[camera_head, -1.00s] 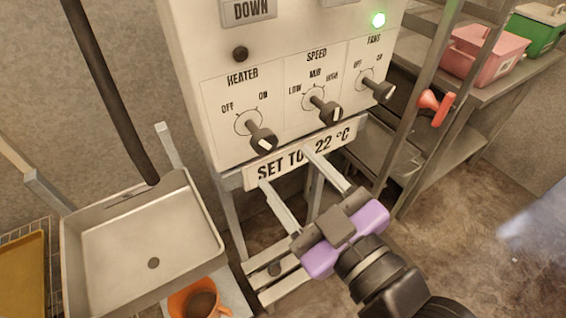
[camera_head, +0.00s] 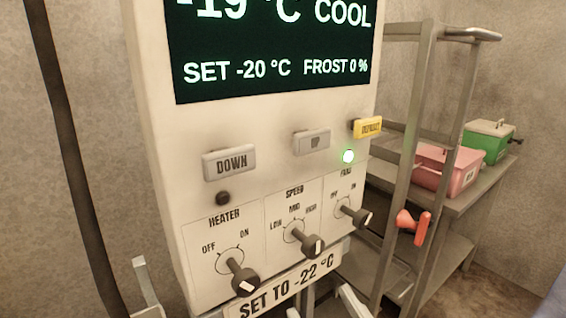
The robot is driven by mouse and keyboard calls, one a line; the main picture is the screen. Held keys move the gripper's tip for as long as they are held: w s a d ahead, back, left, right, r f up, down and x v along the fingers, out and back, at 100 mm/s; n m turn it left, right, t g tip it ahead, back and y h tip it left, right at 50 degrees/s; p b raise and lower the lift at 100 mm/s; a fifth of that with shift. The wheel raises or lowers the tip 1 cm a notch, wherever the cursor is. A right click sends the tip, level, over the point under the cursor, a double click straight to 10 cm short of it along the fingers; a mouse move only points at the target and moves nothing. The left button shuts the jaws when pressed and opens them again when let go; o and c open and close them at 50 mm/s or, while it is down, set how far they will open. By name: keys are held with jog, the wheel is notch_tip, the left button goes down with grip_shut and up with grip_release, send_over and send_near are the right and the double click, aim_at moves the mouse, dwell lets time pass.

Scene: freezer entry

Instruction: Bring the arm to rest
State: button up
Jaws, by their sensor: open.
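The jaws are open, and I see nothing held at the visible tip. The tip is below the knobs of the white control box (camera_head: 170,185) and apart from them.
A metal rack with a red handle (camera_head: 414,226), a pink bin (camera_head: 445,168) and a green bin (camera_head: 487,140) stand right.

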jog(key=s+d+f+m+g+h, duration=0.1)
jog(key=s+d+f+m+h, duration=0.1)
jog(key=s+d+f, duration=0.2)
jog(key=s+d+f+m+g+h, duration=0.1)
jog(key=s+d+f, duration=0.4)
jog(key=s, duration=0.8)
jog(key=s+d+f+m+g+h, duration=0.1)
jog(key=s+d+f+m+h, duration=0.2)
jog(key=s+f, duration=0.6)
jog(key=shift+d+f+g+h, duration=0.4)
jog(key=shift+d+h, duration=0.5)
jog(key=shift+d, duration=0.3)
